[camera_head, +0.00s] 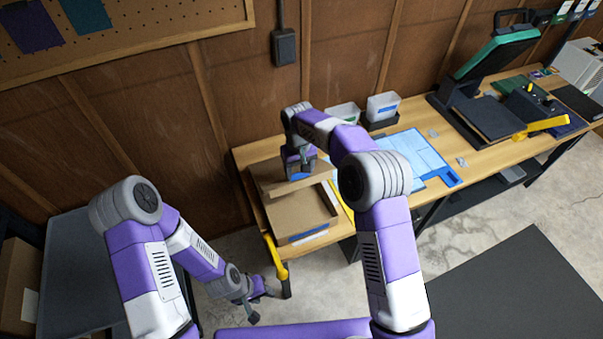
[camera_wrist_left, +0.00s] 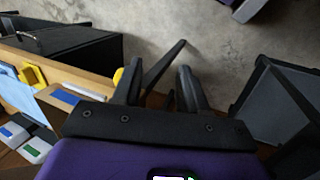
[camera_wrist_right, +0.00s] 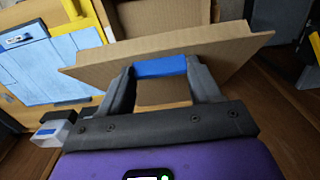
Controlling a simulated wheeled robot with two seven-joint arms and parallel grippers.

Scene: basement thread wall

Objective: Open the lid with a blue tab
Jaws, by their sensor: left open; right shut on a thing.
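An open-topped cardboard box (camera_head: 305,207) sits at the left end of the wooden workbench. Its lid (camera_head: 272,178) is raised, standing tilted at the box's far side; it also shows in the right wrist view (camera_wrist_right: 225,50). The blue tab (camera_wrist_right: 160,66) is on the lid's edge. My right gripper (camera_head: 300,176) is shut on the blue tab, with a finger at each end of it. My left gripper (camera_head: 264,302) is open and empty, low in front of the bench's left end; it also shows in the left wrist view (camera_wrist_left: 160,85).
A yellow-and-black bar (camera_head: 276,262) stands at the bench's left corner, close to my left gripper. A blue mat (camera_head: 415,152) and two white bins (camera_head: 382,105) are right of the box. A heat press (camera_head: 490,70) stands farther right. A grey cart (camera_head: 68,270) is at left.

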